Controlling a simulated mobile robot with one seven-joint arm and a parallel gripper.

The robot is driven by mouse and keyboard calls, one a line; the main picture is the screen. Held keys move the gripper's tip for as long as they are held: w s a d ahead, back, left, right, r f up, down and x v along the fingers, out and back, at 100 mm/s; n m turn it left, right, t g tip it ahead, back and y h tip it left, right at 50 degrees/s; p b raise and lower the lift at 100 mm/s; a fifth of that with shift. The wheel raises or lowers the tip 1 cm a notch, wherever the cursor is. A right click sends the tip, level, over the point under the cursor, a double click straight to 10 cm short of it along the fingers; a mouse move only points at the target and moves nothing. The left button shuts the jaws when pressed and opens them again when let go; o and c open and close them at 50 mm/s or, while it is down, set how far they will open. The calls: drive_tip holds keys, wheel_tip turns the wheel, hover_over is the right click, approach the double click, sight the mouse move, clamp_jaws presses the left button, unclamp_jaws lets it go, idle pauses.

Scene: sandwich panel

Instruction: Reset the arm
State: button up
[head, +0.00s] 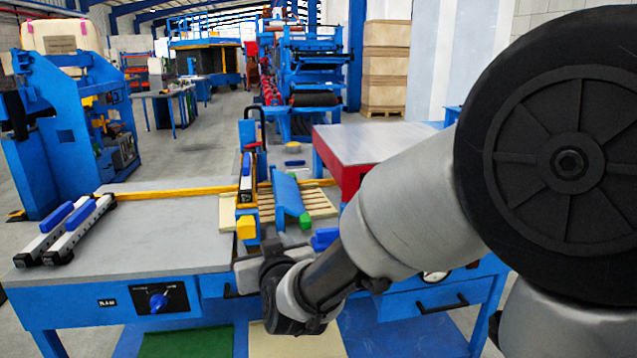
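My arm comes in from the right and reaches down to the front of a blue workbench with a grey top (165,245). Its wrist (290,298) is in front of the bench's front edge, near the middle of the picture. Its large dark round joint fills the upper right. A grey part beside the wrist may belong to my gripper, but no fingertips can be made out. I cannot tell whether the gripper is open or shut, or whether it holds anything.
Two white rails with blue blocks (68,230) lie on the left of the bench. A yellow bar (170,194) crosses it. A blue angled piece (287,194) lies over a slatted panel (315,203) behind the wrist. A red-sided table (375,142) stands behind. The bench's left-middle is clear.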

drive_tip(key=s+d+r+m+g+h, duration=0.1)
drive_tip(key=s+d+g+h, duration=0.1)
drive_tip(key=s+d, duration=0.5)
drive_tip(key=s+d+r+m+g+h, duration=0.1)
drive_tip(key=s+d+g, duration=0.25)
drive_tip(key=d, duration=0.65)
drive_tip(key=s+d+m+g+h, duration=0.3)
drive_tip(key=s+d, duration=0.8)
drive_tip(key=s, duration=0.4)
wheel_tip(320, 180, up, 26)
drive_tip(key=p, duration=2.6)
drive_tip(key=shift+r+p, duration=0.15)
drive_tip(key=shift+p, duration=0.25)
drive_tip(key=shift+a, duration=0.1)
